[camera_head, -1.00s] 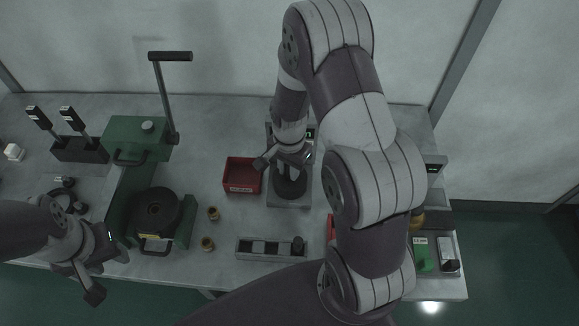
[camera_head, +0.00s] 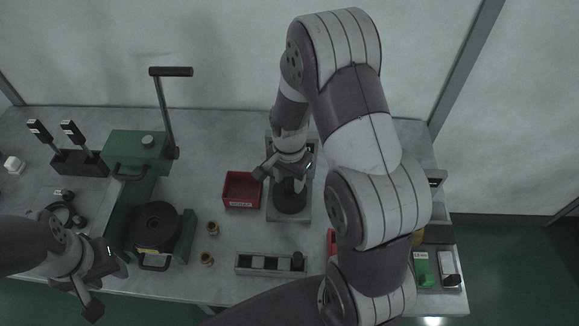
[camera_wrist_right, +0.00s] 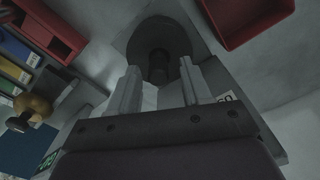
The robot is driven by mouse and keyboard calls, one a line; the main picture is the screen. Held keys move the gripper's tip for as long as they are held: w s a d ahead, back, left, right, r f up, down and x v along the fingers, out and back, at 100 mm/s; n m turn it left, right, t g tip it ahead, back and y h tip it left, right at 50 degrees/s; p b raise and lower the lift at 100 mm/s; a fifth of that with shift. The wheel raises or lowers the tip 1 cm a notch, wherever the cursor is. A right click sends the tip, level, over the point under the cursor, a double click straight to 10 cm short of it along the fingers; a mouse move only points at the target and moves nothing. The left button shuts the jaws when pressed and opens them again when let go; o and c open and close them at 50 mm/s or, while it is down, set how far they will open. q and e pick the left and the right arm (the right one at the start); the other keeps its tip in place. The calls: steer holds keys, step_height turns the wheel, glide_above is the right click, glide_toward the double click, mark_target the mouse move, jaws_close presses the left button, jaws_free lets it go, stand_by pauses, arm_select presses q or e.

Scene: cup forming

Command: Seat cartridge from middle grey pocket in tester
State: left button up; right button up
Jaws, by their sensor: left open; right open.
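The tester (camera_head: 305,207) is a grey unit with a dark round base, beside the red bin. In the right wrist view a dark upright cylinder (camera_wrist_right: 158,72) stands at the middle of the dark disc (camera_wrist_right: 152,36); I cannot tell whether it is the cartridge. My right gripper (camera_head: 284,176) is over the tester, with open fingers (camera_wrist_right: 160,84) on either side of the cylinder, no grip visible. My left gripper (camera_head: 108,290) is open and empty at the front left.
A red bin (camera_head: 242,190) stands left of the tester. My right arm hides part of the table's right side. A tray with a green item (camera_head: 423,271) is at the right.

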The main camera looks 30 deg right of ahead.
step_height(320, 180, up, 9)
steer(key=shift+s+r, duration=0.1)
steer(key=shift+r, duration=0.05)
steer(key=s+a+n+t, duration=0.1)
steer(key=s+a+n, duration=0.4)
steer(key=s+n, duration=0.3)
steer(key=n, duration=0.4)
steer(key=shift+s+r, duration=0.15)
steer(key=shift+s, duration=0.2)
